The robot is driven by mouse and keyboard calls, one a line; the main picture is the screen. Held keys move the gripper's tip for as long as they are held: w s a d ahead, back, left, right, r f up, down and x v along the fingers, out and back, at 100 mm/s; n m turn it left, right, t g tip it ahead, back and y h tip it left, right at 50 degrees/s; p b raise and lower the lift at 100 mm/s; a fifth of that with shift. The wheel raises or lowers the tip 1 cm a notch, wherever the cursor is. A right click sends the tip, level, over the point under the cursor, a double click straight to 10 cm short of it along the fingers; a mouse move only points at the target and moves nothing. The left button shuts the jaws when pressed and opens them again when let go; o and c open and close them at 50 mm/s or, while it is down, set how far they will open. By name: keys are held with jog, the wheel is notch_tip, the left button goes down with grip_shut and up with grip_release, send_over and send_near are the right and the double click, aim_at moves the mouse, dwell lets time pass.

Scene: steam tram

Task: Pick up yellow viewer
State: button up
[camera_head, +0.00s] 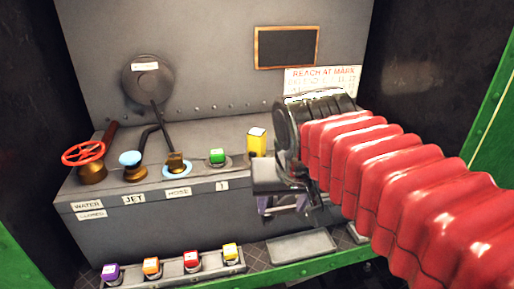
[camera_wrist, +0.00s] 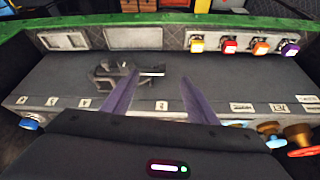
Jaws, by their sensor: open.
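In the head view, a yellow block with a pale top (camera_head: 257,142) stands upright on the grey console, just left of my wrist. A smaller yellow-topped piece (camera_head: 231,252) sits at the right end of a front rack and also shows in the wrist view (camera_wrist: 197,44). I cannot tell which of the two is the viewer. My gripper (camera_head: 283,206) hangs in front of the console, right of the tall block and above the rack's level. Its purple fingers (camera_wrist: 158,77) are apart in the wrist view, with no object gripped. The tall block is not seen there.
The front rack (camera_head: 172,272) also holds purple, orange and red pieces. An empty tray (camera_head: 301,246) lies right of the rack.

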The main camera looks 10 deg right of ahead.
jog(key=w+a+r+m+h, duration=0.1)
jog(key=w+r+m, duration=0.2)
jog(key=w+r, duration=0.6)
jog(key=m+g+h, duration=0.1)
jog(key=m, duration=0.2)
send_near(254, 132)
jog(key=shift+w+f+g, duration=0.2)
jog(key=shift+w+g, duration=0.05)
jog(key=shift+g, duration=0.05)
jog(key=shift+x, duration=4.35)
jog(key=shift+d, duration=0.1)
jog(key=shift+d+x, duration=0.15)
jog(key=shift+x, duration=1.15)
jog(key=shift+d+x, duration=0.1)
jog(key=shift+x, duration=1.2)
jog(key=shift+w+r, duration=0.1)
jog(key=shift+c, duration=0.3)
